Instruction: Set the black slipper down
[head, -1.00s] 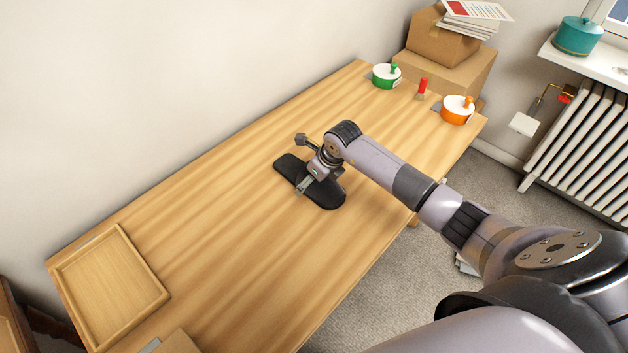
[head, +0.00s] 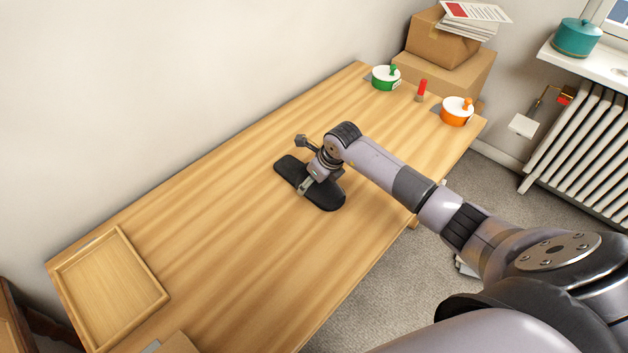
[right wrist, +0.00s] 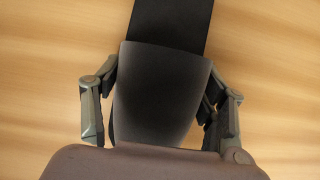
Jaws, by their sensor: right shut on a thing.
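The black slipper (head: 326,197) is at the middle of the wooden table (head: 220,230), sole down, either on the surface or very close above it; I cannot tell which. My right gripper (head: 304,187) is over the slipper, shut on it. In the right wrist view the slipper (right wrist: 160,90) runs up between the two fingers (right wrist: 160,125), with wood grain behind it. My left gripper is not in view.
A wooden tray (head: 66,277) lies at the table's near left end. Cardboard boxes (head: 455,72) are beyond. The table between tray and slipper is clear.

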